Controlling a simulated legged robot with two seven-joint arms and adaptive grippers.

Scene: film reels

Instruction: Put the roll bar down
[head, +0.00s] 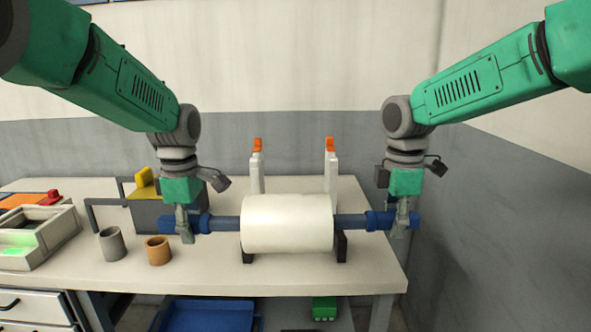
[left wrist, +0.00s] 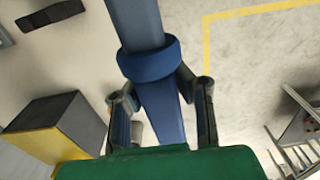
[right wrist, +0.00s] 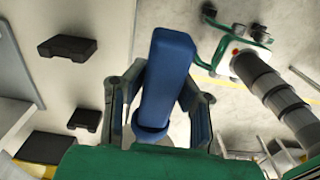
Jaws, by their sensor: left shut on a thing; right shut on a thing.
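The roll bar is a blue bar (head: 225,223) through a wide white roll (head: 287,223), held level above the front of the table. My left gripper (head: 186,225) is shut on the bar's left end; the bar (left wrist: 135,22) runs between its fingers in the left wrist view. My right gripper (head: 401,220) is shut on the right end, and the blue handle (right wrist: 167,72) lies between its fingers in the right wrist view. Black blocks (head: 341,246) show under and beside the roll, partly hidden by it. I cannot tell whether the roll touches them.
Two white uprights with orange tips (head: 257,144) stand behind the roll. A grey cup (head: 112,245), a brown cup (head: 158,251) and a grey-and-yellow box (head: 150,214) are at the left. The table (head: 375,275) is bare at front right.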

